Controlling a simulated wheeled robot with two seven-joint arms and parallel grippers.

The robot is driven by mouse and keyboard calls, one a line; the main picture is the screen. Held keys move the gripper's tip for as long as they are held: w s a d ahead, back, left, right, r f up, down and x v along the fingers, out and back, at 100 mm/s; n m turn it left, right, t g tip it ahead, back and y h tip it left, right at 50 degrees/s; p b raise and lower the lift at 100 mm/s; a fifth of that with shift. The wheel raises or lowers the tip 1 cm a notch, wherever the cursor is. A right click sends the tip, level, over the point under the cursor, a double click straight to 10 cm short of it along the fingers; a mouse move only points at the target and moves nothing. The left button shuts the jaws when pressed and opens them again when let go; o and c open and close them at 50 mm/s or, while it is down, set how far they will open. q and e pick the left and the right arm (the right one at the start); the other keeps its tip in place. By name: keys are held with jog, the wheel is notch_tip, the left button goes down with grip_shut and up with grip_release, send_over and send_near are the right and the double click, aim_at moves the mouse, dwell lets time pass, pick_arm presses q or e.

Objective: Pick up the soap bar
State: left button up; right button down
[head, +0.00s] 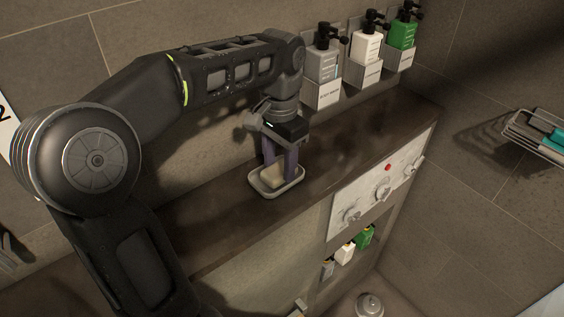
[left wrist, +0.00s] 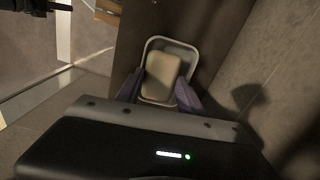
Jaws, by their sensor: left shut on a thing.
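The soap bar (head: 272,176) is a pale cream block at the soap dish (head: 262,191), a light shallow tray on the dark counter. My left gripper (head: 280,165) reaches down from above with its purple fingers on either side of the soap and is shut on it. In the left wrist view the soap bar (left wrist: 162,77) shows between the two fingers, in front of the dish rim (left wrist: 171,42). Whether the soap touches the dish floor I cannot tell. My right gripper is not clearly seen.
Grey, white and green pump bottles (head: 366,42) stand in wall holders behind the counter (head: 350,135). A panel with knobs (head: 375,185) is on the counter's front at right. A wire rack (head: 540,135) hangs on the right wall. The counter right of the dish is clear.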

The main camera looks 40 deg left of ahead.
aim_at(281, 169)
pick_arm(q)
jog(key=r+p, duration=0.2)
jog(key=r, duration=0.1)
jog(key=r+p, duration=0.2)
jog(key=r, duration=0.1)
jog(key=shift+d+p, duration=0.2)
jog(key=shift+p, duration=0.1)
jog(key=s+d, duration=0.2)
jog(key=d, duration=0.7)
jog(key=s+d+b, duration=0.1)
jog(key=s+d, duration=0.1)
jog(key=d, duration=0.8)
jog(key=shift+s+f, duration=0.3)
